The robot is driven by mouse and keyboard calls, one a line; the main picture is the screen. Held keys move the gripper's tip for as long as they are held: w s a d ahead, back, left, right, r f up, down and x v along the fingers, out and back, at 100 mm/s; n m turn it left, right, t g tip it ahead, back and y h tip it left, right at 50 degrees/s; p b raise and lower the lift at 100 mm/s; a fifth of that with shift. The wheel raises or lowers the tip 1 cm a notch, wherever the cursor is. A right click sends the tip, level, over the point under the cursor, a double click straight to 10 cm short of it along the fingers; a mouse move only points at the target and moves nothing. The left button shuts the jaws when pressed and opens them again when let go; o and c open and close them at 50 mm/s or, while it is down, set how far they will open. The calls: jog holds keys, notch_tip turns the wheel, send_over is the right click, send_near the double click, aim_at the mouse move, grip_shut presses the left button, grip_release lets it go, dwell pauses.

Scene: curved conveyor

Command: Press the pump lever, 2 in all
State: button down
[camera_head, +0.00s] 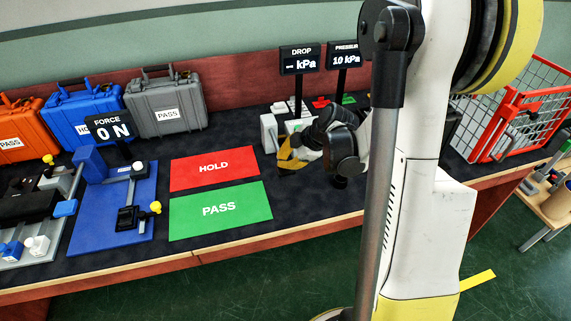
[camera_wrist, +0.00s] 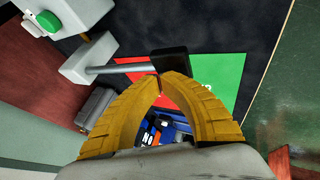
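The pump lever is a grey rod (camera_wrist: 125,68) with a black handle (camera_wrist: 172,62), reaching out from a pale block (camera_wrist: 88,58) in the wrist view. My gripper (camera_wrist: 160,80) has yellow fingers whose tips meet right by the handle end of the rod. Nothing shows between them; I cannot tell whether they touch the lever. In the head view my gripper (camera_head: 291,158) is over the bench by the pump fixture, and my arm hides much of the lever area. The PRESSURE display (camera_head: 346,56) reads 10 kPa; the DROP display (camera_head: 300,60) shows a dash before kPa.
A red HOLD mat (camera_head: 213,183) and a green PASS mat (camera_head: 220,221) lie left of my gripper. A blue fixture (camera_head: 112,222) and cases, including a grey one (camera_head: 166,122), stand farther left. A red-rimmed wire basket (camera_head: 490,150) is at right.

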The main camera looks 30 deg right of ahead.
jog(key=shift+f+b, duration=0.85)
jog(key=shift+f, duration=0.1)
dwell(0.6)
jog(key=shift+r, duration=0.1)
dwell(0.5)
jog(key=shift+r+p, duration=1.8)
jog(key=shift+r, duration=0.5)
notch_tip(320, 180, up, 5)
jog(key=p, duration=0.3)
jog(key=shift+p, duration=0.4)
